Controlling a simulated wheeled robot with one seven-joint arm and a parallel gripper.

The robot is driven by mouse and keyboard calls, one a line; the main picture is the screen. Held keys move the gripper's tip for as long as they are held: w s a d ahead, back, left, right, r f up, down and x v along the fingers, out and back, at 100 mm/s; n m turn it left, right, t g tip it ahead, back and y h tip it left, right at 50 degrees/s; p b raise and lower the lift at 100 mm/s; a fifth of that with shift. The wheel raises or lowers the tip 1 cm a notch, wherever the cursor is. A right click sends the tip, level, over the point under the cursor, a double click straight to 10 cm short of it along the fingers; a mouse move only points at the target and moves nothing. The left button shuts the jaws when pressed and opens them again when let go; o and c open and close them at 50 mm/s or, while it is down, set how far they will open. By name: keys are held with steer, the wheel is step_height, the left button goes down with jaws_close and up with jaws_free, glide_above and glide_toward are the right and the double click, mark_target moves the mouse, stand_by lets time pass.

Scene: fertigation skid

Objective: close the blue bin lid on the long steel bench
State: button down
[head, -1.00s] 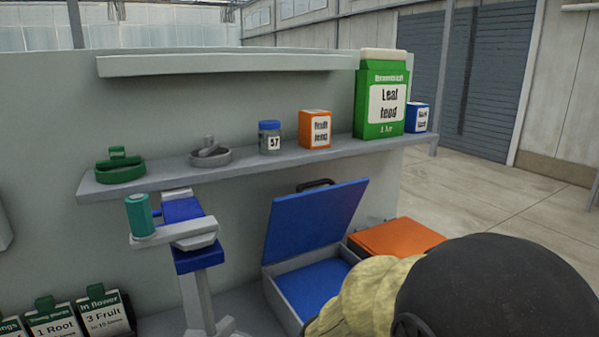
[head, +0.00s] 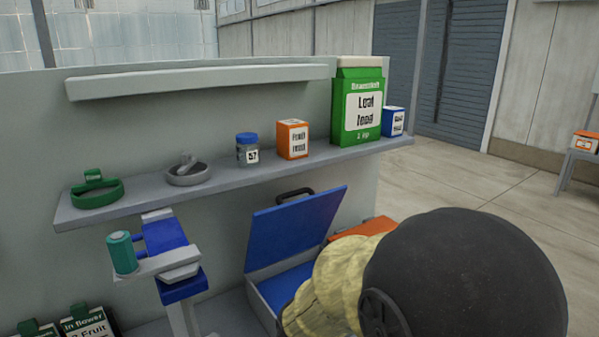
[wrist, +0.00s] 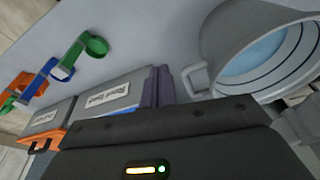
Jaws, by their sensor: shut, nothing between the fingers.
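The blue bin lid (head: 296,229) stands raised, tilted back from a grey bin with a blue inside (head: 288,287) on the bench in the head view. A dark handle (head: 295,194) sits at the lid's top edge. My arm covers the bin's right side and part of its front. My gripper (wrist: 165,135) shows as a dark body across the bottom of the wrist view, shut and empty; its fingertips are hard to make out. I cannot tell its distance from the lid, and the lid is not recognisable in the wrist view.
An orange-lidded bin (head: 361,230) is right of the blue one, partly hidden by my arm. Above runs a shelf (head: 230,171) with a green carton (head: 358,105) and jar (head: 247,150). A teal cylinder on a stand (head: 122,253) is left. The wrist view shows a grey bucket (wrist: 225,50).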

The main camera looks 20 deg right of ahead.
steer(key=w+d+r+p, duration=0.1)
steer(key=w+r+p, duration=0.2)
steer(key=r+p, duration=0.9)
steer(key=w+r+p, duration=0.4)
steer(key=r+p, duration=0.7)
steer(key=r, duration=0.4)
steer(key=w+d+r, duration=0.2)
steer(key=w+d, duration=0.2)
steer(key=w, duration=0.3)
steer(key=w+d+r+n, duration=0.1)
steer(key=w+d+r, duration=0.1)
steer(key=w+d, duration=0.2)
steer(key=w+d+r+n, duration=0.1)
steer(key=w+d, duration=0.4)
steer(key=w, duration=0.6)
steer(key=shift+r+g, duration=0.4)
steer(key=shift+r, duration=0.05)
steer(key=shift+w, duration=0.1)
steer(key=f+p, duration=0.1)
steer(key=f, duration=0.2)
steer(key=w+f+p, duration=0.1)
steer(key=f+p, duration=0.1)
steer(key=f, duration=0.1)
steer(key=f+p, duration=0.1)
steer(key=f, duration=0.3)
steer(key=shift+w+a, duration=0.1)
steer(key=shift+w, duration=0.15)
steer(key=shift+s, duration=0.1)
